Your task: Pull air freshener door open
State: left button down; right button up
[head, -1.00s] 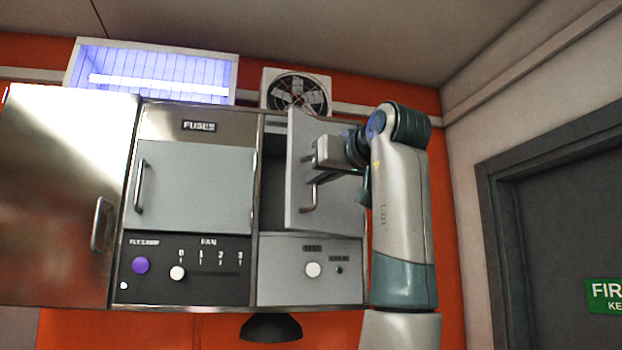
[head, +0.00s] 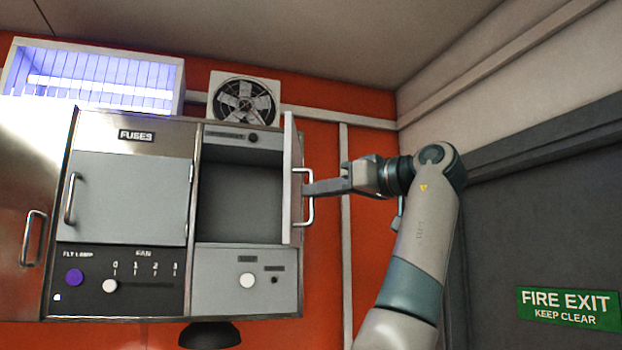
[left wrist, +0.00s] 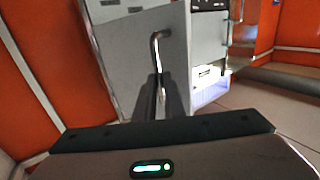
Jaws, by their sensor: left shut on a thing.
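The air freshener door (head: 290,200) is a grey panel, swung wide open and seen nearly edge-on in the head view. It stands out from the right side of its compartment (head: 238,202), whose dark interior is exposed and looks empty. The door's metal bar handle (head: 311,215) is on its right-facing side. My left gripper (head: 309,187) reaches it from the right and is shut on the handle. In the left wrist view the dark fingers (left wrist: 159,97) close around the lower part of the handle (left wrist: 158,48), in front of the grey door (left wrist: 135,60). My right gripper is out of view.
Left of the compartment are the closed fuses door (head: 130,195), a knob panel (head: 150,270) and a steel cabinet door (head: 30,200). A lit fly lamp (head: 95,80) and a fan (head: 243,98) sit above. A fire exit door (head: 550,220) is at right.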

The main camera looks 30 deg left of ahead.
pick_arm(q)
jog(key=shift+w+d+n+g, duration=0.3)
jog(key=shift+w+d+g, duration=0.1)
jog(key=shift+w, duration=0.15)
jog(key=shift+a, duration=0.1)
jog(key=c, duration=2.1)
grip_release()
jog(key=shift+o, duration=1.3)
jog(key=shift+w+a+f, duration=0.1)
jog(key=shift+w+a, duration=0.15)
jog(key=s+d, duration=0.2)
jog(key=d, duration=1)
jog(key=shift+a+f, duration=0.1)
